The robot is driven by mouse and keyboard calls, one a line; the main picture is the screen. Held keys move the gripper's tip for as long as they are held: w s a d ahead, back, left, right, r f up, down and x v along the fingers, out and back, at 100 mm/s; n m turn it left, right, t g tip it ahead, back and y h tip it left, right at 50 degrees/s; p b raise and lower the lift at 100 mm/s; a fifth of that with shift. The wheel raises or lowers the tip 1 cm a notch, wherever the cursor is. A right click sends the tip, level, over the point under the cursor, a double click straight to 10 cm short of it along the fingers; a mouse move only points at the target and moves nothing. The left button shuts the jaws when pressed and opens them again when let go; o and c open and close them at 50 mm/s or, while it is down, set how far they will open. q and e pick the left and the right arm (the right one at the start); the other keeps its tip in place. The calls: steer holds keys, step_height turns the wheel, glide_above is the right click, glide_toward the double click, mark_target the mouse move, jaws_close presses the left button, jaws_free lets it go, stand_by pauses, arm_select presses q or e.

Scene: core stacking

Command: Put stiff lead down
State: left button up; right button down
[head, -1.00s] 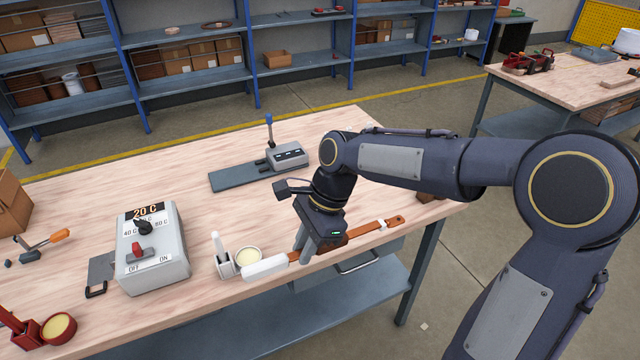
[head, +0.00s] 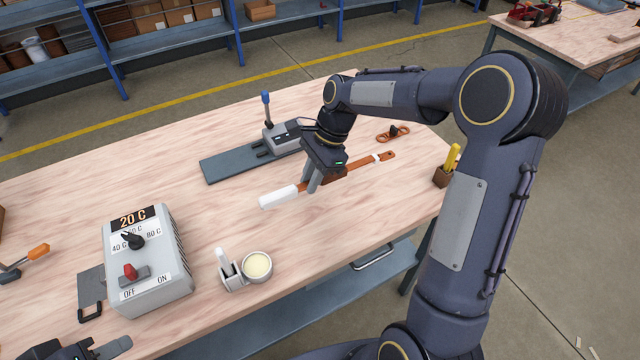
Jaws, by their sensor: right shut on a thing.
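A long, straight orange-brown strip with a thick white end (head: 280,196), which I take for the stiff lead, lies across the middle of the head view. My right gripper (head: 314,184) is shut on it near the middle, from above. The white end points left and the brown end reaches to the upper right. I cannot tell whether it touches the table (head: 330,235) or hangs just above it. My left gripper (head: 112,347) shows only partly at the bottom left edge, and its fingers' opening is not clear.
A grey control box (head: 150,265) stands left, near a small white holder (head: 231,272) and a round cream-filled pot (head: 257,266). A lever device on a dark plate (head: 232,167) stands behind the strip. An orange coil (head: 393,134) and a brown cup (head: 442,178) are right.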

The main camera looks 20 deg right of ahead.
glide_above(314, 200)
steer(key=d, duration=0.1)
step_height(314, 200, down, 5)
steer(key=shift+s+d+f+p, duration=0.1)
steer(key=shift+p, duration=0.25)
steer(key=f+p, duration=0.1)
steer(key=f, duration=0.2)
steer(key=shift+d, duration=0.2)
steer(key=shift+f, duration=0.3)
steer(key=shift+f, duration=0.2)
steer(key=c, duration=1.3)
jaws_free()
